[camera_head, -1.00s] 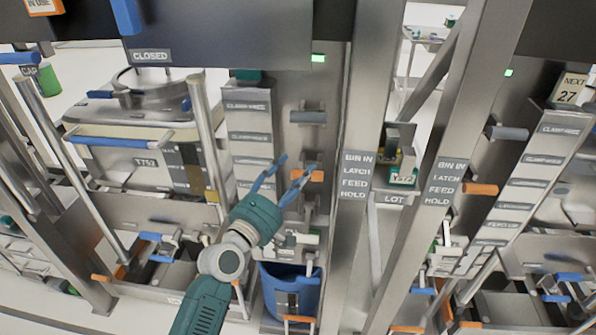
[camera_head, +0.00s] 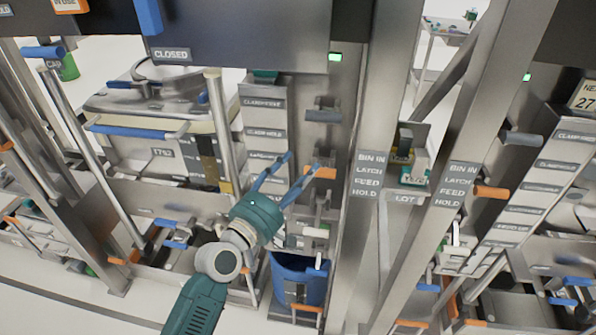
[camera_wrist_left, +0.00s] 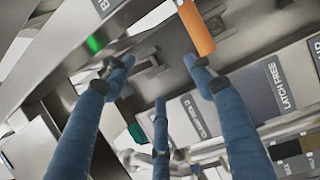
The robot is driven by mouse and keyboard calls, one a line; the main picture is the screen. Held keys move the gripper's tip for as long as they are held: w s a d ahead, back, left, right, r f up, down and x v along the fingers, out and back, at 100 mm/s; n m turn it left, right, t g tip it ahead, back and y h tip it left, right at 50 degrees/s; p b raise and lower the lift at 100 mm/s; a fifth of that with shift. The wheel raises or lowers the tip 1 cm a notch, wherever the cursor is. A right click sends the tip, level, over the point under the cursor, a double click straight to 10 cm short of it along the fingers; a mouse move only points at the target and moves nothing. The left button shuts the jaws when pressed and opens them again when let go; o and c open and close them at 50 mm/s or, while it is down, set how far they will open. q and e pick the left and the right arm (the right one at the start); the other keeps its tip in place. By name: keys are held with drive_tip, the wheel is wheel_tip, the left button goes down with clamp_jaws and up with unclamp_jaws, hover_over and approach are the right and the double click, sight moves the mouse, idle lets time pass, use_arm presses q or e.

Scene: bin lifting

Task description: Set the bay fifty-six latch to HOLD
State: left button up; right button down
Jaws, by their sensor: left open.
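My left gripper (camera_head: 303,162) is open and empty. It reaches up in front of the grey post beside the label column. An orange latch handle (camera_head: 320,173) sticks out of that post, close to my right-hand fingertip. Whether they touch is unclear. In the left wrist view the handle (camera_wrist_left: 196,28) lies just beyond the right-hand finger, outside the gap between my fingers (camera_wrist_left: 162,72). A plate on the post at right (camera_head: 368,175) reads BIN IN, LATCH, FEED, HOLD. I cannot read a bay number fifty-six. My right gripper is not in view.
A grey handle (camera_head: 323,115) sits above the orange one. A blue bin (camera_head: 300,280) stands below. A lidded vessel (camera_head: 155,155) is at left under a CLOSED sign (camera_head: 170,54). Another orange handle (camera_head: 491,192) is on the neighbouring bay at right. Steel posts crowd the sides.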

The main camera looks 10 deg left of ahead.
use_arm(q)
drive_tip(key=v, duration=1.2)
drive_tip(key=shift+f, duration=0.1)
idle(0.6)
drive_tip(key=s+a+f+m+g+y+b, duration=0.2)
drive_tip(key=f, duration=1.3)
drive_tip(key=s+a+f+m+g+y+b, duration=0.1)
drive_tip(key=s+a+f+m+g+b, duration=0.15)
drive_tip(key=f, duration=1.35)
drive_tip(key=s+a+f+m+g+y+b, duration=0.2)
drive_tip(key=s+f+g, duration=0.1)
drive_tip(key=f, duration=1.2)
drive_tip(key=s+f+m+g+y+b, duration=0.1)
drive_tip(key=s+f+m+g, duration=0.3)
drive_tip(key=s+f, duration=1.1)
drive_tip(key=s+a+f+m+g+y+b, duration=0.1)
drive_tip(key=s+f+m+g+b, duration=0.3)
drive_tip(key=s+f, duration=1.1)
drive_tip(key=s+m+g, duration=0.1)
drive_tip(key=s, duration=0.4)
drive_tip(key=shift+s+a, duration=0.25)
drive_tip(key=shift+a, duration=0.05)
